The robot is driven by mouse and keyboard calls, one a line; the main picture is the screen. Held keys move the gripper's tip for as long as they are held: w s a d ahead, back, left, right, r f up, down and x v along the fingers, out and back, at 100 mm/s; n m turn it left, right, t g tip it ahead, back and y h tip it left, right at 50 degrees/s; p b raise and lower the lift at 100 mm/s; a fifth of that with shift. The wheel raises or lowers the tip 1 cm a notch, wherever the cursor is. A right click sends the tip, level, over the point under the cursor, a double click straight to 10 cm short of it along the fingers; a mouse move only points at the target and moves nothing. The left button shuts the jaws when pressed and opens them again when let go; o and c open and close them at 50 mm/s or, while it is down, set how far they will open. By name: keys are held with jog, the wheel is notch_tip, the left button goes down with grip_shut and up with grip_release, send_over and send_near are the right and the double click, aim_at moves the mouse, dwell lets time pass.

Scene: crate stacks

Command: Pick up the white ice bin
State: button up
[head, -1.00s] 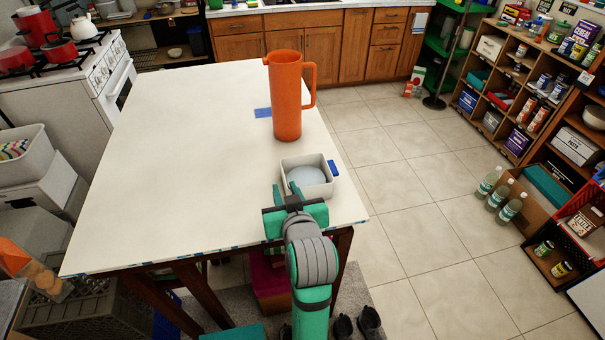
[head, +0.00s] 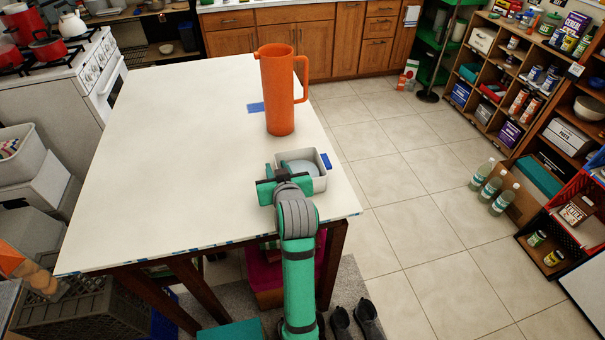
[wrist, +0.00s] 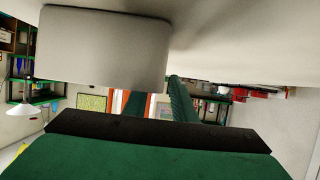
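The white ice bin (head: 319,184) is a small open pale box near the right edge of the white table, with a rounded bluish-white mass inside and a blue patch beside its far right corner. My gripper (head: 289,164) is at its near left side, with its green fingers apart. One finger appears outside the left wall and the other over the inside; contact cannot be told. In the wrist view the bin's pale wall (wrist: 103,47) fills the upper left, close to the gripper.
A tall orange pitcher (head: 279,95) stands on the white table (head: 170,150) just behind the bin. The table's left and middle are clear. Bottles (head: 492,187) stand on the floor at right.

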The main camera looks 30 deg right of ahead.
grip_shut()
jog(key=shift+r, duration=0.1)
jog(key=shift+r, duration=0.6)
jog(key=s+d+r, duration=0.3)
jog(key=s+r, duration=0.8)
jog(key=s, duration=0.2)
jog(key=shift+s+d+r, duration=0.3)
jog(key=shift+d, duration=0.05)
